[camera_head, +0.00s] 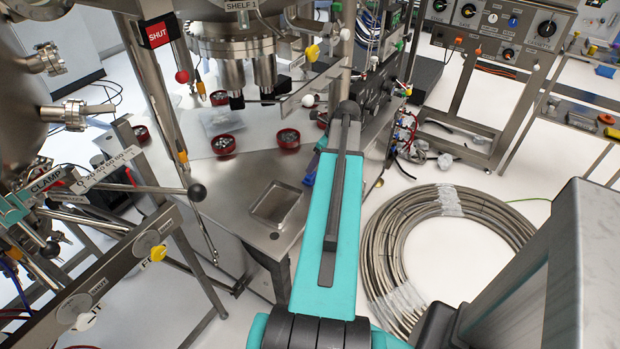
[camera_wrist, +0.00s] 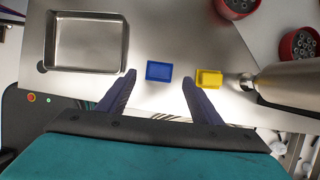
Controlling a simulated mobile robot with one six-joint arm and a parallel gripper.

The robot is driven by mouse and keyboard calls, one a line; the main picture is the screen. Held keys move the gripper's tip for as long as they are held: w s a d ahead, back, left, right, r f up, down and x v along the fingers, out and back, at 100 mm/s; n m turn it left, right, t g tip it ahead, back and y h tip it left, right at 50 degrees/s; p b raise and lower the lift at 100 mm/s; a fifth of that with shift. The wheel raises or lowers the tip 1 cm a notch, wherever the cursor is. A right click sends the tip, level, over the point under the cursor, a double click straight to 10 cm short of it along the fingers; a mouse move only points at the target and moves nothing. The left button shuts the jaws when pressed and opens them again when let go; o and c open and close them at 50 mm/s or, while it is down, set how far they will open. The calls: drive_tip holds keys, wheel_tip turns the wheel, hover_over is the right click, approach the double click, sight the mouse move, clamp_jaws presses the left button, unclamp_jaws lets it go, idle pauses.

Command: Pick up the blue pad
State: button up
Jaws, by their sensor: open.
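In the wrist view the blue pad (camera_wrist: 158,71) is a small rectangular block lying on the steel table. My gripper (camera_wrist: 158,77) is open, with one dark finger to the left of the pad and one to the right. The pad shows in the gap between the fingertips, with space on both sides; the height of the fingers above the table is hard to tell. In the head view my teal arm reaches over the table and hides the pad and most of my gripper.
A yellow pad (camera_wrist: 209,78) lies just right of the right finger, near a metal cylinder (camera_wrist: 288,80). An empty steel tray (camera_wrist: 88,40) is at the left; it also shows in the head view (camera_head: 275,205). Red bowls (camera_head: 223,144) of small parts stand farther back.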

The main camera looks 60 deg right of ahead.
sight(311, 177)
drive_tip(key=shift+x, duration=1)
drive_tip(key=shift+p+x, duration=0.4)
drive_tip(key=shift+x, duration=2.2)
drive_tip(key=shift+w, duration=0.1)
drive_tip(key=c, duration=1.1)
drive_tip(key=shift+c, duration=0.2)
drive_tip(key=shift+r, duration=0.2)
